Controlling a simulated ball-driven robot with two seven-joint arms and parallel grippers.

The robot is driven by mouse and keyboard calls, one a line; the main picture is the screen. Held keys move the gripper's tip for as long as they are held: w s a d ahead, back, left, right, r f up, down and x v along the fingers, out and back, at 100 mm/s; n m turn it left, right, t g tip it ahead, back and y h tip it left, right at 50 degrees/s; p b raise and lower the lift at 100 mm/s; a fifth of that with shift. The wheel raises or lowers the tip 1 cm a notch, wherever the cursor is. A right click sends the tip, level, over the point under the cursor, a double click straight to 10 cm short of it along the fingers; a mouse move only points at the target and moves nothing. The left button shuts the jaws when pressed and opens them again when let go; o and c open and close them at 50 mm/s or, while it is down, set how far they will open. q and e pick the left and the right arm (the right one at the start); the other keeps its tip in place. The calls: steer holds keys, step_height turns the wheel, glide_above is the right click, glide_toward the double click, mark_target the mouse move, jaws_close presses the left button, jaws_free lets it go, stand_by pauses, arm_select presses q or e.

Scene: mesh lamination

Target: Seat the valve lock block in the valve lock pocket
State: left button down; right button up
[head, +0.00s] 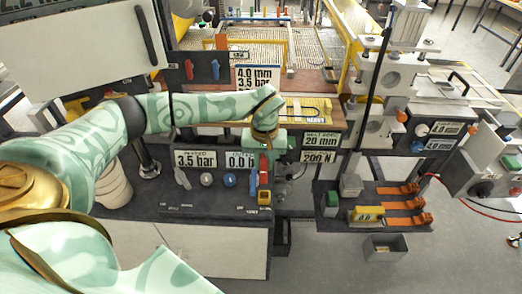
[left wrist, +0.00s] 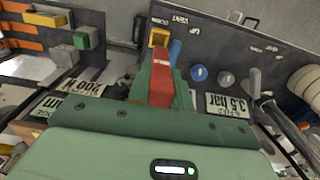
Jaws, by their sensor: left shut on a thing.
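A red block (head: 263,167), which I take for the valve lock block, is between the fingers of my left gripper (head: 265,160). In the left wrist view the red block (left wrist: 160,85) reaches beyond the green fingers (left wrist: 162,82). A yellow square frame (head: 264,198) with a dark middle, seemingly the valve lock pocket, is at the right end of the dark panel. It also shows in the left wrist view (left wrist: 158,38), just past the block's far end. The block appears outside it; I cannot tell whether they touch. My right gripper is out of view.
Grey and blue knobs (head: 229,180) and a grey lever (head: 182,178) stand on the panel, left of the block. A blue lever (left wrist: 176,50) is close to the yellow frame. A side shelf with orange clamps (head: 405,205) and small blocks is at right.

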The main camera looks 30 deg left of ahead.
mark_target(265, 182)
arm_select(q)
steer(key=shift+d+f, duration=0.1)
steer(key=shift+p, duration=0.3)
step_height(265, 182, down, 4)
steer(key=b, duration=0.2)
steer(key=shift+b, duration=0.3)
steer(key=shift+f+b, duration=0.45)
steer(key=shift+f, duration=0.4)
steer(key=shift+p, duration=0.6)
stand_by(0.7)
steer(key=shift+f+b, duration=1)
steer(key=shift+f, duration=0.75)
